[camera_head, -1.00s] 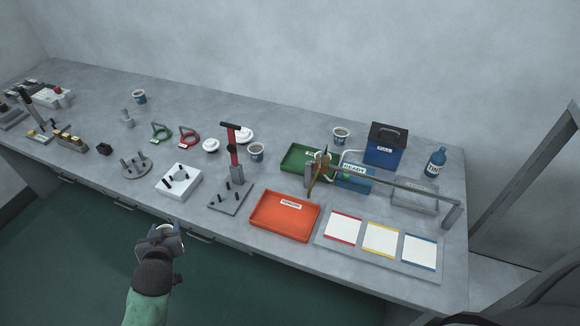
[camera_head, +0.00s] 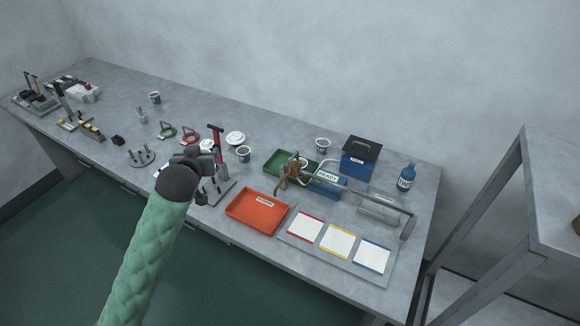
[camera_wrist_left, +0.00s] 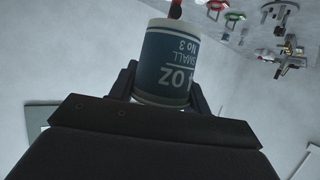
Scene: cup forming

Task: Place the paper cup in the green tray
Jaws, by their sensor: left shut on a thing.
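My left gripper (camera_head: 200,156) reaches over the front of the bench, near the red-handled press. In the left wrist view it is shut on a paper cup (camera_wrist_left: 166,66), white with a dark blue band and upside-down lettering in the picture. The arm hides most or all of this cup in the head view. The green tray (camera_head: 272,162) lies farther right and back on the bench, beyond the gripper. Part of it is hidden behind a brown and metal fixture. My right gripper is not in view.
An orange tray (camera_head: 257,212) lies in front of the green tray. A metal bar (camera_head: 365,194), a blue box (camera_head: 358,160) and a blue bottle (camera_head: 406,178) are at the right. The red-handled press (camera_head: 216,146) stands near the gripper.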

